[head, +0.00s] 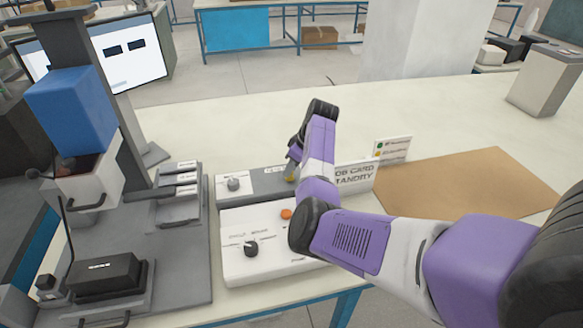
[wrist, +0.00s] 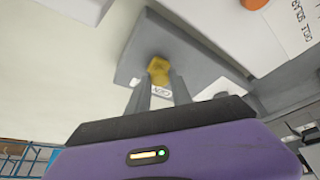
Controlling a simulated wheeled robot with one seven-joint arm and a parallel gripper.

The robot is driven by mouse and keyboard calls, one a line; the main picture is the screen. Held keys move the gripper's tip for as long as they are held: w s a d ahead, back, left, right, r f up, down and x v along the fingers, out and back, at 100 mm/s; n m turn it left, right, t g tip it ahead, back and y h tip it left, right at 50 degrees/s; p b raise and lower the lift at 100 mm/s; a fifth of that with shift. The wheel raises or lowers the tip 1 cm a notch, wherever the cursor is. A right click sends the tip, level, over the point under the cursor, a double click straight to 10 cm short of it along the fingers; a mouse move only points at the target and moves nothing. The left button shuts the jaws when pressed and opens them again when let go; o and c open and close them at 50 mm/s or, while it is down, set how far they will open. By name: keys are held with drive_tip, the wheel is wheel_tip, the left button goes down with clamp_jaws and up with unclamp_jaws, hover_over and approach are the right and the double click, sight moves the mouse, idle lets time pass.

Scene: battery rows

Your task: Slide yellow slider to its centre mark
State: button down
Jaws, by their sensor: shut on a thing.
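The yellow slider (wrist: 158,68) is a small yellow knob on a grey panel (wrist: 205,62) in the wrist view. My gripper (wrist: 160,76) is shut on it, with one finger on each side. A white label (wrist: 162,92) with dark letters shows between the fingers, partly hidden. In the head view, a bit of yellow (head: 290,178) shows beside my purple arm, on the grey-sided panel unit (head: 261,184); my arm hides most of it. The centre mark cannot be made out in either view.
A white control box with a black knob (head: 251,249) and an orange button (head: 286,213) stands in front of the panel. A grey fixture with a blue block (head: 72,110) stands at left.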

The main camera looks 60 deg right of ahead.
sight(292, 184)
drive_tip(key=shift+w+a, duration=0.85)
drive_tip(key=shift+w, duration=0.15)
drive_tip(key=c, duration=1.1)
unclamp_jaws()
drive_tip(key=shift+v, duration=3.95)
